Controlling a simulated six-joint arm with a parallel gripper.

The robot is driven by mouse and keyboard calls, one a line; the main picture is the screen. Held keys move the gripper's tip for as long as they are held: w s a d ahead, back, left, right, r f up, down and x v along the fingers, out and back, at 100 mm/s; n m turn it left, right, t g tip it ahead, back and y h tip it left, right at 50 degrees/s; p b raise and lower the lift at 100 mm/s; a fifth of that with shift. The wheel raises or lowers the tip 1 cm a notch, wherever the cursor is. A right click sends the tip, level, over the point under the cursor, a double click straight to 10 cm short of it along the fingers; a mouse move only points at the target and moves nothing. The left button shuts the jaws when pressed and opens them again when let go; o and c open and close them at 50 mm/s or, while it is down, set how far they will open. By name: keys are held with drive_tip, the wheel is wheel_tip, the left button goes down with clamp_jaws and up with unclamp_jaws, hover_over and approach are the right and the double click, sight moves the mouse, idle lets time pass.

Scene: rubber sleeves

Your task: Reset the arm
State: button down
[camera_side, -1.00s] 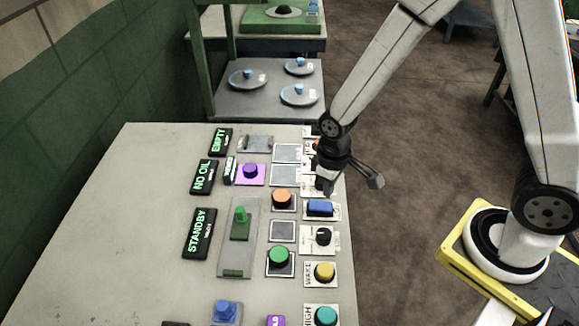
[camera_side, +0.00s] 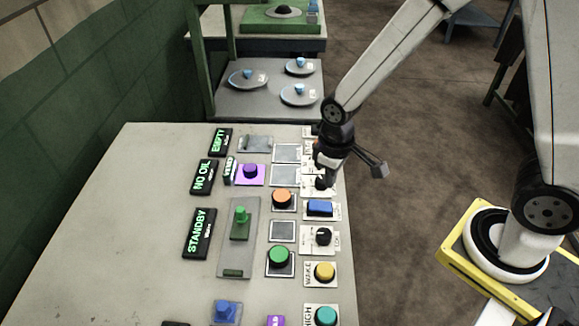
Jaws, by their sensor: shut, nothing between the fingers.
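My gripper (camera_side: 328,181) is shut and empty. It points down over the right edge of the grey panel (camera_side: 120,230), just above the blue rocker button (camera_side: 319,208) in the picture. The panel's right column also has a black knob (camera_side: 323,236), a yellow button (camera_side: 324,271) and a teal button (camera_side: 326,315). My gripper hides part of the plates at the upper right of the panel. Whether its tips touch the panel cannot be told.
Orange (camera_side: 282,198), green (camera_side: 279,254) and purple (camera_side: 250,171) buttons and a green lever (camera_side: 240,216) stand on the panel. Lit signs read EMPTY, NO OIL and STANDBY (camera_side: 199,233). A shelf with round lids (camera_side: 248,78) is behind. Open floor lies to the right.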

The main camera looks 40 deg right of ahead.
drive_tip(key=s+d+r+m+t, duration=0.2)
drive_tip(key=s+d+r+m, duration=0.1)
drive_tip(key=s+d+r, duration=0.1)
drive_tip(key=shift+s+d+r+t, duration=0.3)
drive_tip(key=shift+d+r, duration=0.45)
drive_tip(key=shift+d, duration=0.3)
